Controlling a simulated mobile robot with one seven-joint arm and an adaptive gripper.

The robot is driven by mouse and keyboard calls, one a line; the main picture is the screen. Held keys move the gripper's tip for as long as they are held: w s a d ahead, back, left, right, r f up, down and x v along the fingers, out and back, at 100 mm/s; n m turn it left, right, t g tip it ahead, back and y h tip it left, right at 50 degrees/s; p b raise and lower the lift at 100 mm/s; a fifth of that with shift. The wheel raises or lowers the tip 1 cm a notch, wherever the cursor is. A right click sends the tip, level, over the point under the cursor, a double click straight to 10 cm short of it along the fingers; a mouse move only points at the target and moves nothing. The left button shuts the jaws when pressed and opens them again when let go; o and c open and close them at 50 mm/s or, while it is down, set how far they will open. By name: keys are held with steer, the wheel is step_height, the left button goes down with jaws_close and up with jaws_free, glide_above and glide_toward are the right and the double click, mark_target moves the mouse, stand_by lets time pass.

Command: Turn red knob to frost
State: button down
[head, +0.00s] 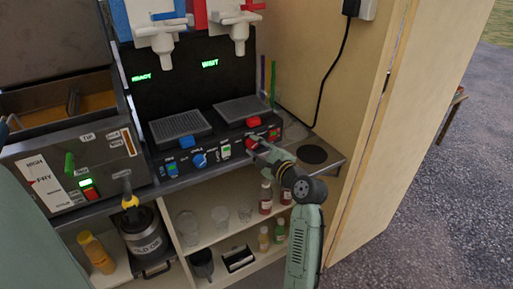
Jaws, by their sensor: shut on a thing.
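The slush machine's black front panel (215,156) stands on the counter, with two spouts above it and two drip grates. The red knob (252,142) is at the right part of this panel, partly hidden by my gripper. My gripper (257,146) is at the panel and shut on the red knob. My arm reaches up to it from the lower right. The small labels around the knob are too small to read, so its setting cannot be told. A green display above the right side reads "WAIT" (210,63); the left one reads "READY" (141,78).
The fryer (72,168) is at the left. Bottles and glasses stand on shelves below. A wooden wall (372,120) bounds the right.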

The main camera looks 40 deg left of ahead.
steer(key=c, duration=1.2)
jaws_free()
steer(key=shift+d, duration=0.1)
steer(key=v, duration=1.2)
steer(key=shift+f, duration=0.1)
